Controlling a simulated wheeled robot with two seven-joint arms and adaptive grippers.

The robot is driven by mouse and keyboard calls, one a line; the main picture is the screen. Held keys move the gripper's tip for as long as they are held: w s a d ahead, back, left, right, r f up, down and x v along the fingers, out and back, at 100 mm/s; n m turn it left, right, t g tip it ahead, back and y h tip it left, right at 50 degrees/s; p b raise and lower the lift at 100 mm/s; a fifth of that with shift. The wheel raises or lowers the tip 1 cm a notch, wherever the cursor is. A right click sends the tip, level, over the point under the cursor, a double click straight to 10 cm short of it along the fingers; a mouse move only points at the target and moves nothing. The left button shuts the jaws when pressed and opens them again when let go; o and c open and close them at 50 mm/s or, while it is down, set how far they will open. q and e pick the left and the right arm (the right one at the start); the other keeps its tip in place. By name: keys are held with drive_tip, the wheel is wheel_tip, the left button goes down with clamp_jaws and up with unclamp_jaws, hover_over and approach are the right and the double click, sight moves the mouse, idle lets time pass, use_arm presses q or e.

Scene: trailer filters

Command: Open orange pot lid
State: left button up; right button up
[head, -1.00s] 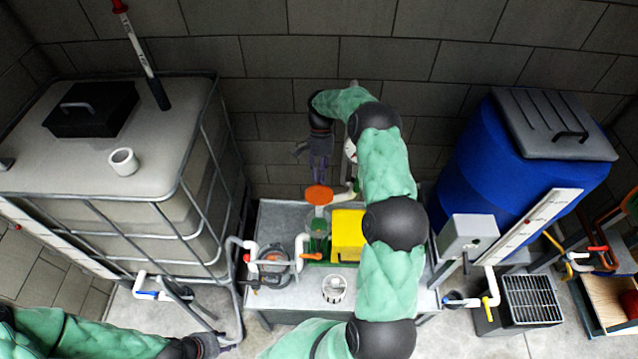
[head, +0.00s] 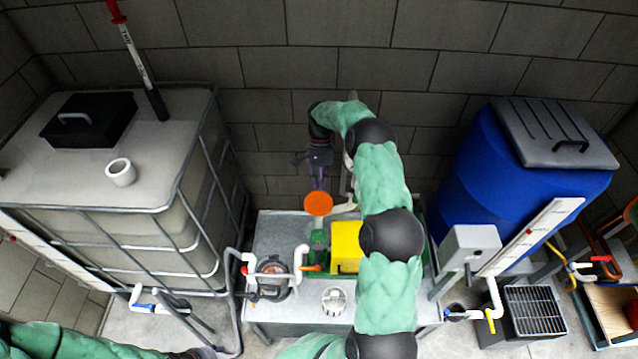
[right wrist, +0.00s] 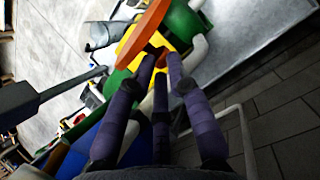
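The orange pot lid (head: 318,204) is a round disc above the pump's clear strainer pot (head: 318,222), beside a yellow block. Its broad face shows to the head camera, so it looks raised on edge. In the right wrist view the lid (right wrist: 145,32) appears nearly edge-on, just beyond the fingertips. My right gripper (head: 318,186) is behind the lid, fingers pointing down. Its purple fingers (right wrist: 161,62) are apart with nothing held between them; whether one touches the lid is unclear. My left arm shows at the lower left, its gripper out of view.
The yellow block (head: 346,247) and white pipes (head: 299,262) stand close to the pot on a grey metal table (head: 276,232). A caged white tank (head: 160,180) is at left, a blue barrel (head: 480,185) at right. A block wall is behind.

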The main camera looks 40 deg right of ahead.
sight(319, 194)
drive_tip(key=shift+o, duration=1.3)
drive_tip(key=shift+s+a+f+g, duration=0.2)
drive_tip(key=shift+s+a+f, duration=0.25)
drive_tip(key=shift+f, duration=0.1)
drive_tip(key=shift+s+a+f+g, duration=0.2)
drive_tip(key=shift+s+a+f, duration=0.1)
drive_tip(key=shift+s+f, duration=0.2)
drive_tip(key=shift+a, duration=0.1)
drive_tip(key=shift+r, duration=0.1)
drive_tip(key=shift+w+d+r, duration=0.15)
drive_tip(key=shift+w+d, duration=0.05)
drive_tip(key=shift+w, duration=0.05)
drive_tip(key=shift+w+r, duration=0.1)
drive_tip(key=shift+r, duration=0.1)
drive_tip(key=v, duration=1.1)
drive_tip(key=shift+d+r, duration=0.2)
drive_tip(key=shift+d, duration=0.05)
drive_tip(key=shift+c, duration=0.3)
